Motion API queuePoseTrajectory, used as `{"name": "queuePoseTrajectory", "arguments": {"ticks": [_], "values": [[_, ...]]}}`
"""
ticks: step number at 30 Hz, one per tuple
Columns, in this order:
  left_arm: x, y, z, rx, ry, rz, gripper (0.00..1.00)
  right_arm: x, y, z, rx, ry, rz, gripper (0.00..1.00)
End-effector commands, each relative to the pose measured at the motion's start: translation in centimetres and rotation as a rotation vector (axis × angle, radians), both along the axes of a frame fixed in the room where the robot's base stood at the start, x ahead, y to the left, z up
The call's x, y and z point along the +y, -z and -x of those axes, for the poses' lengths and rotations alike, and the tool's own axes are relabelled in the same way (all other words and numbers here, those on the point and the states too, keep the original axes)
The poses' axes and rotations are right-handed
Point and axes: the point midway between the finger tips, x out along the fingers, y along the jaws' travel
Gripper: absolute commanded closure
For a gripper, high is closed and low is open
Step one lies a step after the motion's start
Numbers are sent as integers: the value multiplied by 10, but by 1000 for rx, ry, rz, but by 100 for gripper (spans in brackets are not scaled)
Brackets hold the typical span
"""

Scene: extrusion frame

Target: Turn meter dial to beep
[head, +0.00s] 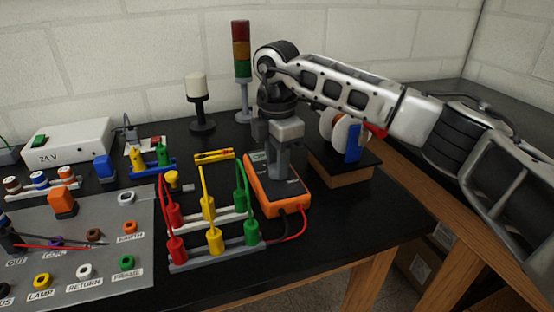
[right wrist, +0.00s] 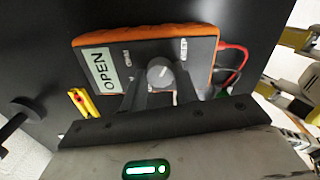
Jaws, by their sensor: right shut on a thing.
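The orange multimeter (head: 284,204) lies on the black bench at the middle of the head view. In the right wrist view the meter (right wrist: 88,42) has a dark face, and its display (right wrist: 104,69) reads OPEN. Its round grey dial (right wrist: 160,70) has a pale pointer mark. My right gripper (head: 278,172) reaches down onto the meter. In the right wrist view its fingers (right wrist: 160,84) are shut on the dial from both sides. In the head view the fingers hide the dial. My left gripper is not in view.
A rack with red, yellow and green plugs (head: 213,239) stands close left of the meter. A grey labelled panel (head: 143,215) lies further left. Behind are a stack light (head: 242,68) and a white-topped post (head: 196,87). A wooden block (head: 343,178) is at right. Red and black leads leave the meter's front.

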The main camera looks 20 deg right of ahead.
Motion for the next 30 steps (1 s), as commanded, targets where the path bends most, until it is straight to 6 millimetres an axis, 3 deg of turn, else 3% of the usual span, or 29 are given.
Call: {"name": "queuePoseTrajectory", "arguments": {"ticks": [16, 17, 18, 30], "values": [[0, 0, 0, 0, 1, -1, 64, 0, -1, 0, -1, 23, 0, 93], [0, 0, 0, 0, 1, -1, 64, 0, -1, 0, -2, 23, 0, 62], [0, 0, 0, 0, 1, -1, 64, 0, -1, 0, -1, 23, 0, 51], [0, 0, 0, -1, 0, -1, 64, 0, -7, 0, -2, 23, 0, 48]]}}
